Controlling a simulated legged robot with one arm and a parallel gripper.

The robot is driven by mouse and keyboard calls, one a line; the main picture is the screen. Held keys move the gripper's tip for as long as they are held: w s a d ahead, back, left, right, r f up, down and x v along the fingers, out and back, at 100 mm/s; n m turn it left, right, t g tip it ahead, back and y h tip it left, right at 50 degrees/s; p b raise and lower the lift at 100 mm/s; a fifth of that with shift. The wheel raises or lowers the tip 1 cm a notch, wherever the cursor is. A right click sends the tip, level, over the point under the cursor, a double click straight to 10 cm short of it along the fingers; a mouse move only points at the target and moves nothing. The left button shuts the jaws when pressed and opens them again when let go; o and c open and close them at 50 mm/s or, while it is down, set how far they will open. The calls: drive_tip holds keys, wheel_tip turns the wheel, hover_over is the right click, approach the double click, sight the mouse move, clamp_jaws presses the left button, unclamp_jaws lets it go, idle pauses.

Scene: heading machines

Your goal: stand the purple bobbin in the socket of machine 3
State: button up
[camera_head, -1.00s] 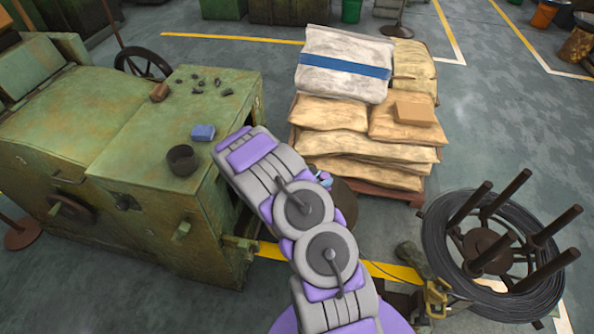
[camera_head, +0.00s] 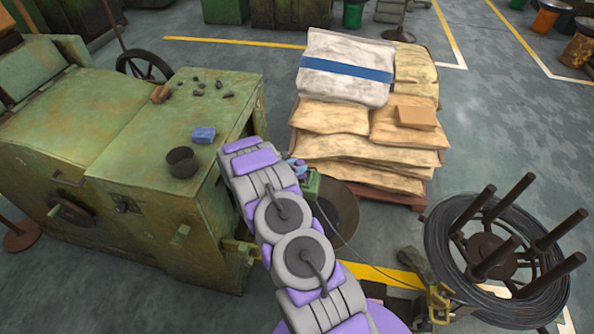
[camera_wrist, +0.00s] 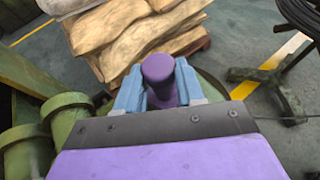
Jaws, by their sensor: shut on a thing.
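My gripper (camera_wrist: 159,88) is shut on the purple bobbin (camera_wrist: 158,72) in the wrist view. Its two light blue fingers press the bobbin from both sides, and the bobbin's rounded top shows between them. The bobbin's lower end is hidden by my gripper. A green rounded surface (camera_wrist: 211,84) shows below and beside the fingers. In the head view my arm covers most of the gripper; a small blue part shows beside a green piece (camera_head: 313,184). No socket and no machine number can be made out.
A large green machine (camera_head: 150,140) stands at left, with a dark cup (camera_head: 182,162) and a blue block (camera_head: 203,135) on top. Stacked sacks (camera_head: 335,115) stand behind. A wire-coil reel (camera_head: 432,225) with upright posts stands at right. Open floor (camera_head: 500,120) lies beyond.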

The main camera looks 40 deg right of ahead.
wheel_tip(320, 180, down, 2)
drive_tip(key=shift+d+f, duration=0.1)
drive_tip(key=shift+d, duration=0.05)
drive_tip(key=o, duration=1.1)
